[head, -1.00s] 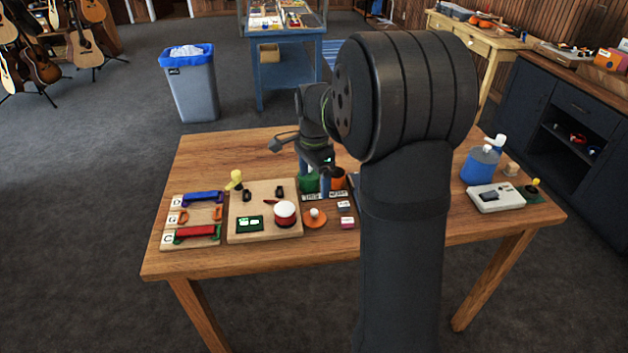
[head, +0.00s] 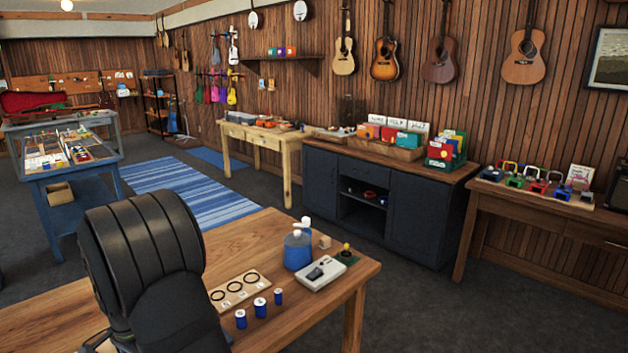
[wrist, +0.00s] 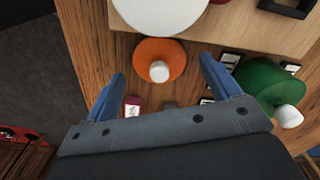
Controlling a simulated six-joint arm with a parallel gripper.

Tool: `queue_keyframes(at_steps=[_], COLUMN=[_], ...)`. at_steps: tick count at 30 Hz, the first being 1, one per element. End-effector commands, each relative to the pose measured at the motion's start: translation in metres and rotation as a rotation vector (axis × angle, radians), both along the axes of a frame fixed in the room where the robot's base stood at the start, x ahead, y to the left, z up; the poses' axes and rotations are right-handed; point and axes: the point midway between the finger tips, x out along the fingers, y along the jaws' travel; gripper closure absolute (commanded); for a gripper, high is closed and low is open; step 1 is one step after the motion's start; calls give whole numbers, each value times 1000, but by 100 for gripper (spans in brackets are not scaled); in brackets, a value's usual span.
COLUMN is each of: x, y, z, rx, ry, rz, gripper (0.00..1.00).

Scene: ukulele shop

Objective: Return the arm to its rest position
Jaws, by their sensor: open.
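My gripper (wrist: 162,68) shows in the wrist view with its two blue fingers spread apart and nothing between them. It is above the wooden table (wrist: 92,40), and an orange disc with a white knob (wrist: 150,48) lies just beyond the fingertips. A green round piece with a white knob (wrist: 262,78) is to the right of the right finger. In the head view, my dark arm rises at the lower left over the table (head: 340,290), and the gripper is out of sight there.
A white round thing (wrist: 160,12) sits on a pale board at the wrist view's top. The table's right part holds a blue container (head: 297,250), a white device (head: 322,274), a board with rings (head: 240,289) and blue cylinders (head: 260,307). A dark cabinet (head: 385,195) stands behind.

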Motion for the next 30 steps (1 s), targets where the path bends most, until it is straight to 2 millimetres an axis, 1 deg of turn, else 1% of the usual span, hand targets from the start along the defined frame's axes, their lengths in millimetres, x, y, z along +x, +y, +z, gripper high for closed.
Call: queue_keyframes(at_steps=[1,3,6,17,20,23,26,29,30], x=[0,0,0,0,-1,-1,-1,-1,0], y=[0,-1,-1,-1,-1,-1,-1,-1,0], z=[7,14,20,23,21,13,-2,-21,-5], rx=[1,0,-1,-2,-2,-4,-5,-5,2], ry=[-1,0,0,1,2,4,4,5,-2], rz=[0,0,-1,-1,-1,0,0,0,0], gripper=[18,18,18,18,18,18,18,18,18])
